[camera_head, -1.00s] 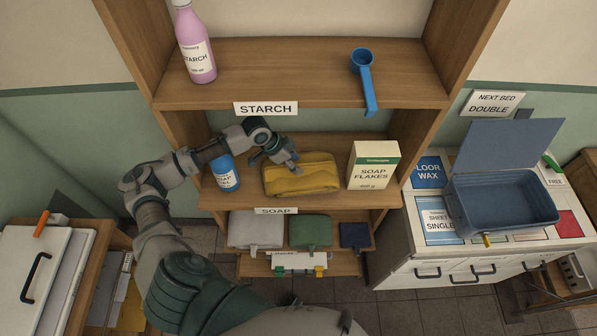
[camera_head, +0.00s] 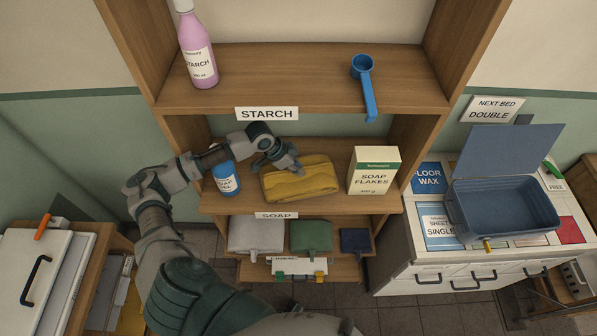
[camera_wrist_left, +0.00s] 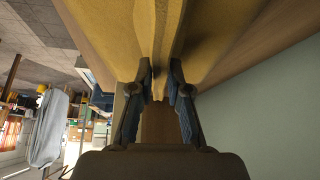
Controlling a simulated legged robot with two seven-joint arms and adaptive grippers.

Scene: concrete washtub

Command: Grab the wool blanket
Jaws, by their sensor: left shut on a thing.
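The wool blanket (camera_head: 302,182) is a folded mustard-yellow cloth lying on the middle shelf labelled SOAP, between a blue tin and a soap flakes box. My left gripper (camera_head: 291,167) is at the blanket's top rear side, reaching over from the left. In the left wrist view, the yellow blanket (camera_wrist_left: 125,35) fills the top, and the two fingers of my left gripper (camera_wrist_left: 160,85) are on either side of a narrow fold of it. The gripper is shut on this fold. My right gripper is not in view.
The blue tin (camera_head: 227,178) stands close beside my left forearm. The soap flakes box (camera_head: 374,170) stands right of the blanket. The upper shelf (camera_head: 290,85) overhangs, with a pink starch bottle (camera_head: 197,50) and a blue scoop (camera_head: 367,85). Folded cloths (camera_head: 311,236) lie below.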

